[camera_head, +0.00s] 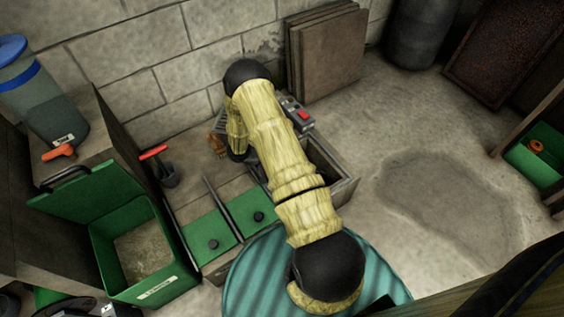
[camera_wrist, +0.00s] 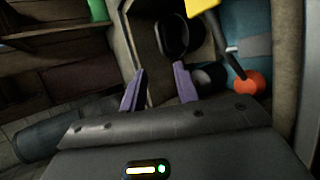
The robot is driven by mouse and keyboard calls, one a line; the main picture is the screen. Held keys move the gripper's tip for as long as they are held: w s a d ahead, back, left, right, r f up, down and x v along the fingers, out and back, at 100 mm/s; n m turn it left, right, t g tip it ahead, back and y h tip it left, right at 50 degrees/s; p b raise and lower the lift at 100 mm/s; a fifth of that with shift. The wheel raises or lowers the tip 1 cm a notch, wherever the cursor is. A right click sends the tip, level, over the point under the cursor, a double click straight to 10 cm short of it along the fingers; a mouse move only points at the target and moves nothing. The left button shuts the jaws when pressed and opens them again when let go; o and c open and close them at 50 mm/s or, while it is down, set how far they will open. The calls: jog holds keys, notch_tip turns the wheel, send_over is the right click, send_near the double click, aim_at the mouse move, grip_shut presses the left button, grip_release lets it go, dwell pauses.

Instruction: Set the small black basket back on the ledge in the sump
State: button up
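In the wrist view, my gripper (camera_wrist: 158,86) shows two purple fingers standing apart with no object visibly held between them. A dark round-rimmed object (camera_wrist: 172,38) lies beyond the fingertips, apart from them; it may be the small black basket, but it is too dark to be sure. In the head view, the sump (camera_head: 335,168) is a rectangular opening with a raised rim, partly covered by my arm. Its inner ledge and inside are hidden there. My fingers are also hidden behind my arm in that view.
A green bin (camera_head: 110,278) stands at left. A black cup (camera_head: 167,178) sits near a red handle (camera_head: 153,152). Green plates (camera_head: 210,236) lie left of the sump. A grey device with a red button (camera_head: 303,116) is behind it. Open floor with a damp patch (camera_head: 440,200) lies right.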

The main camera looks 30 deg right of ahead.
jog(key=w+a+r+t+y, duration=0.2)
jog(key=w+r+t, duration=0.5)
jog(key=w+r, duration=0.25)
jog(key=w+a+r+t+y, duration=0.3)
jog(key=a+r+y, duration=0.2)
jog(key=a+r, duration=0.4)
jog(key=s+a+r+n+y, duration=0.25)
jog(key=s+a+r, duration=0.35)
jog(key=s+r, duration=0.35)
jog(key=s+r+g, duration=0.2)
jog(key=s+g, duration=0.1)
jog(key=s, duration=1)
jog(key=shift+r+m+y, duration=0.15)
jog(key=shift+m+y, duration=0.2)
jog(key=shift+d, duration=0.1)
